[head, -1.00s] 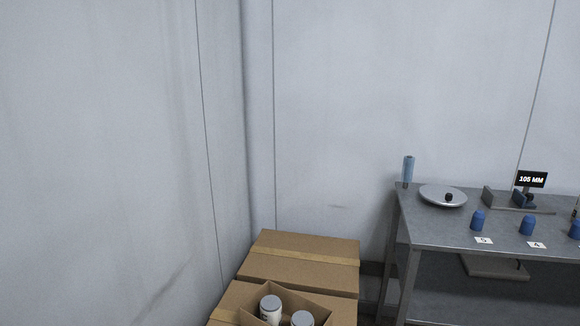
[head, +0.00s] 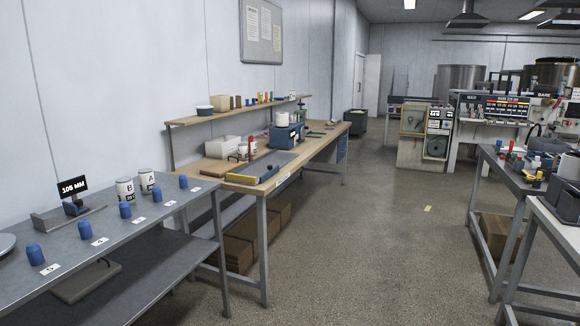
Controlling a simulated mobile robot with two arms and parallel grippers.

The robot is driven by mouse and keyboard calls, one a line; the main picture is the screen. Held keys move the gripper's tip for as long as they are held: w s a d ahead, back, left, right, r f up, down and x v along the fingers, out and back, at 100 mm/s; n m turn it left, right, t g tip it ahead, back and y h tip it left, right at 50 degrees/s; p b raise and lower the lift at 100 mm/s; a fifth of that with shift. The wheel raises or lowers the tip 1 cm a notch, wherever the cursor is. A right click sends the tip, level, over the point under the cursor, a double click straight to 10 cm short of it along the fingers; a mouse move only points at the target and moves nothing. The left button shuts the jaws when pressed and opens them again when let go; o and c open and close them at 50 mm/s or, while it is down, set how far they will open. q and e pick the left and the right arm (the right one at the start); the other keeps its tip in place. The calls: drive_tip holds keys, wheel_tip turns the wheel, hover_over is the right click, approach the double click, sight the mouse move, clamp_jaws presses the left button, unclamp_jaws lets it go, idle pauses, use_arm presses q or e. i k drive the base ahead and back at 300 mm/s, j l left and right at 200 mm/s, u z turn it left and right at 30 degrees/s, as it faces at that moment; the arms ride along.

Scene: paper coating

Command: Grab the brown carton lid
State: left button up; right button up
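No loose brown carton lid can be made out in the head view. Brown cartons (head: 270,222) lie on the floor level under the wooden bench, partly hidden by its legs. Another brown carton (head: 494,236) stands under the table at the right, partly hidden by the table's frame. Neither of my grippers is in view.
A grey metal table (head: 150,238) at the left holds blue caps, white jars labelled A and B, and a 105 MM display (head: 73,187). The wooden bench (head: 262,172) stands beyond it. Open floor (head: 370,250) lies between the bench and the right-hand tables.

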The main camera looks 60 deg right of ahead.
sight(219, 170)
drive_tip(key=z, duration=1.6)
drive_tip(key=i+l+z, duration=0.35)
drive_tip(key=i, duration=0.3)
drive_tip(key=i+l+z, duration=0.3)
drive_tip(key=i, duration=0.35)
drive_tip(key=i+z, duration=0.35)
drive_tip(key=i, duration=0.3)
drive_tip(key=i+l+u, duration=0.1)
drive_tip(key=i+u, duration=0.25)
drive_tip(key=i+l+u, duration=0.25)
drive_tip(key=i+u, duration=0.15)
drive_tip(key=i, duration=0.15)
drive_tip(key=i+l+u, duration=0.35)
drive_tip(key=i+j, duration=0.05)
